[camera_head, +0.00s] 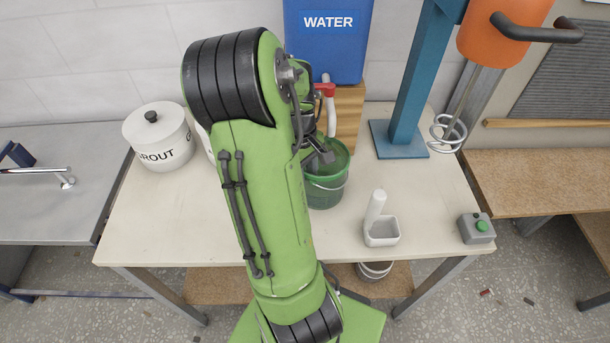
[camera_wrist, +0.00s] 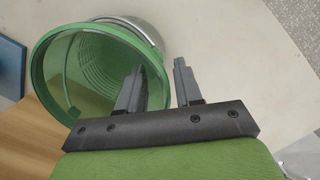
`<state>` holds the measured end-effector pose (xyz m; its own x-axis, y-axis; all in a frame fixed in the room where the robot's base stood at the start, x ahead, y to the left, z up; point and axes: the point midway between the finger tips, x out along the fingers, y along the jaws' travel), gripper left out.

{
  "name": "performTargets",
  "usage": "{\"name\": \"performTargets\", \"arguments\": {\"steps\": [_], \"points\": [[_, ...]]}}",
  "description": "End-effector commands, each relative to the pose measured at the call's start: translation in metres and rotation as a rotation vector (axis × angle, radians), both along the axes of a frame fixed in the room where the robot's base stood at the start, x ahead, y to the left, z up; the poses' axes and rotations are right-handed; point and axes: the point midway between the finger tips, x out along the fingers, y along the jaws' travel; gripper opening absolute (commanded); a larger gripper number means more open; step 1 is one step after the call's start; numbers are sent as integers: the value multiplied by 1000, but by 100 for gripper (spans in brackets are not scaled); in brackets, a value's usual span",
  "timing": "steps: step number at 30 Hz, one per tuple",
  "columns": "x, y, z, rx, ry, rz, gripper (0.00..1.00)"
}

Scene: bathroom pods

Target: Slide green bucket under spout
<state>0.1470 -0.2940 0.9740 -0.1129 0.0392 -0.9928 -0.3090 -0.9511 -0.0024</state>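The green bucket (camera_head: 328,184) stands upright on the pale table, just in front of the wooden block. It also shows in the wrist view (camera_wrist: 62,68) with its open mouth and metal handle. The blue WATER tank (camera_head: 328,40) sits on the block, and its red and white spout (camera_head: 327,98) points down at the bucket's back side. My gripper (camera_wrist: 157,82) is open at the bucket's rim. One finger overlaps the bucket's mouth and the other is outside it, with the rim between them. I cannot tell whether either finger touches the wall.
A white GROUT pot (camera_head: 158,136) stands at the left of the table (camera_head: 420,185). A blue mixer stand (camera_head: 403,112) with an orange motor (camera_head: 505,30) and whisk is at the right.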

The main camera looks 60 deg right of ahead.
Motion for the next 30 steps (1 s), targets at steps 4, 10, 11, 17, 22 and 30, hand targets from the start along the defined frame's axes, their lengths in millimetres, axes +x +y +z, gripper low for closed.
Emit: {"name": "performTargets", "arguments": {"steps": [4, 10, 11, 17, 22, 30], "points": [[0, 0, -2, -1, -1, 0, 35], [0, 0, -1, 0, 0, 0, 27], [0, 0, -1, 0, 0, 0, 23], [0, 0, -1, 0, 0, 0, 0], [0, 0, -1, 0, 0, 0, 0], [2, 1, -1, 1, 0, 0, 0]]}}
